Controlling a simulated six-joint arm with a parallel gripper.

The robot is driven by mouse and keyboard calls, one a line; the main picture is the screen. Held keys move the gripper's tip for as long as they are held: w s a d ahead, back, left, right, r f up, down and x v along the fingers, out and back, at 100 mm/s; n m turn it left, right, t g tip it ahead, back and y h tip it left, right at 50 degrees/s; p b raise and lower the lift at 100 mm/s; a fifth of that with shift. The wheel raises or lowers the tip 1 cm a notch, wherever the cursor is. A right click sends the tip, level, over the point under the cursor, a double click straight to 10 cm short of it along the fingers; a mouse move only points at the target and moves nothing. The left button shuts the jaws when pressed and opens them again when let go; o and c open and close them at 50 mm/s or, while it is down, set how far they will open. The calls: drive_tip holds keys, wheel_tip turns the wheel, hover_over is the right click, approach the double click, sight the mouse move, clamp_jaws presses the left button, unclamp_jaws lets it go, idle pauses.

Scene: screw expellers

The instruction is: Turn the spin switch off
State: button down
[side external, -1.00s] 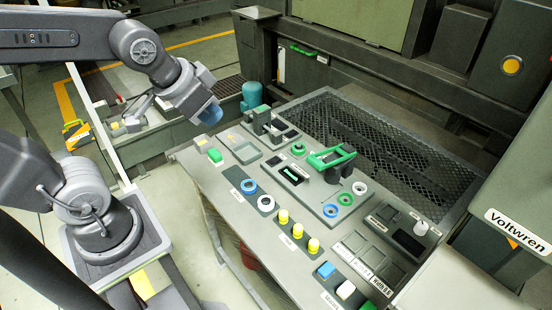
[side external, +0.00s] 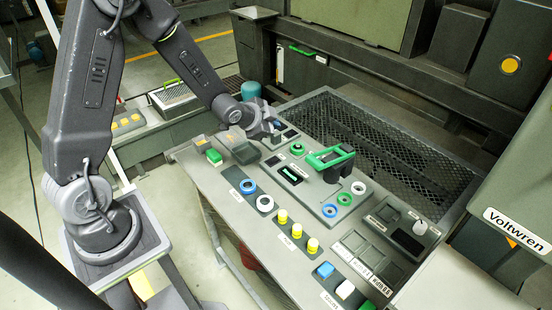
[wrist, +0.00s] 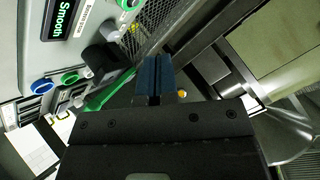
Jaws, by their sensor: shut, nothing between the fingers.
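No label reading "spin" can be made out, so I cannot tell which control is the spin switch. The sloped grey control panel (side external: 238,203) carries several buttons, ring knobs and a green lever handle (side external: 330,157). My gripper (side external: 274,123) is over the panel's far left end, in front of the small switch unit there and hiding most of it. I cannot tell if it touches. In the wrist view my blue fingers (wrist: 153,70) are together and empty. The panel is at the upper left there, with a "Smooth" display (wrist: 67,18) and a green knob (wrist: 129,4).
A black mesh guard (side external: 395,150) lies behind the panel. Yellow buttons (side external: 297,230) and blue and white buttons (side external: 326,270) run along the front. A green button (side external: 214,156) is at the left. A grey cabinet marked Voltwren (side external: 515,190) stands at the right.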

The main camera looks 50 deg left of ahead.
sight(275, 160)
drive_tip(key=shift+w+a+f, duration=0.15)
drive_tip(key=shift+f, duration=0.35)
drive_tip(key=shift+w+a+f, duration=0.1)
drive_tip(key=shift+w+f, duration=0.05)
drive_tip(key=shift+f, duration=0.3)
drive_tip(key=shift+w+f, duration=0.2)
drive_tip(key=shift+f, duration=1.25)
drive_tip(key=shift+w+f, duration=0.15)
drive_tip(key=shift+f, duration=1.3)
drive_tip(key=shift+w+f, duration=0.2)
drive_tip(key=shift+f, duration=1.25)
drive_tip(key=shift+f, duration=0.1)
drive_tip(key=shift+f, duration=0.35)
drive_tip(key=shift+f, duration=0.3)
drive_tip(key=shift+r, duration=0.15)
drive_tip(key=shift+r, duration=0.6)
